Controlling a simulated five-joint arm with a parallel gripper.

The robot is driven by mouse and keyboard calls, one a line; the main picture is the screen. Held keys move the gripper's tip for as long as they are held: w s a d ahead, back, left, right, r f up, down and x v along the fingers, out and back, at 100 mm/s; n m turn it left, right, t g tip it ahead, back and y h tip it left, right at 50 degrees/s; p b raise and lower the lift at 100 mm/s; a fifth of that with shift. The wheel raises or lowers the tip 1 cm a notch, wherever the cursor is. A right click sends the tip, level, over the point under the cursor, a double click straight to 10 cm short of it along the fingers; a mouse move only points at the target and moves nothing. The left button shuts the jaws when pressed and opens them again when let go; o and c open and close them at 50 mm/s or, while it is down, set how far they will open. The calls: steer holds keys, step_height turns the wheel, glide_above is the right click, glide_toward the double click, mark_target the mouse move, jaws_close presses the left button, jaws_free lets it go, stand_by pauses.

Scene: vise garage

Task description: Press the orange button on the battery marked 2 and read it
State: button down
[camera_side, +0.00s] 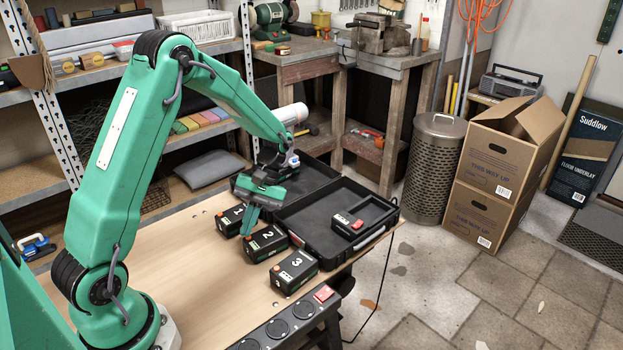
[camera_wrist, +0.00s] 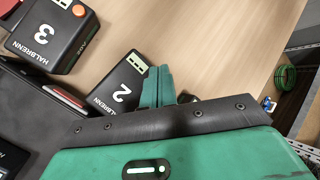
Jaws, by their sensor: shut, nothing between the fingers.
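The black battery marked 2 (camera_side: 266,245) stands on the wooden bench between the batteries marked 1 (camera_side: 228,222) and 3 (camera_side: 297,274). In the wrist view, battery 2 (camera_wrist: 117,88) shows its number and a pale indicator strip (camera_wrist: 137,62); I cannot read a charge level from it. My gripper (camera_side: 246,234) is shut and empty, pointing down at the button end of battery 2. In the wrist view its fingers (camera_wrist: 160,70) cover the place of that battery's orange button. I cannot tell whether the tips touch it. Battery 3 (camera_wrist: 48,35) shows its orange button (camera_wrist: 79,11) clearly.
An open black case (camera_side: 345,236) lies behind the batteries with a smaller black item (camera_side: 350,224) in it. A power strip (camera_side: 278,328) with a red switch lies at the bench's front edge. The wooden bench top (camera_side: 185,275) left of the batteries is clear.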

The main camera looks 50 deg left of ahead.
steer(key=shift+f, duration=0.4)
stand_by(0.5)
steer(key=shift+r, duration=0.85)
steer(key=shift+r, duration=0.1)
stand_by(0.3)
steer(key=shift+r, duration=2.45)
steer(key=s+d+r+m+t+y, duration=0.2)
steer(key=s+d+r+m+t, duration=0.6)
steer(key=r+m+t, duration=0.3)
step_height(320, 180, up, 2)
steer(key=shift+s+d+r+t, duration=0.2)
steer(key=shift+s+t, duration=0.7)
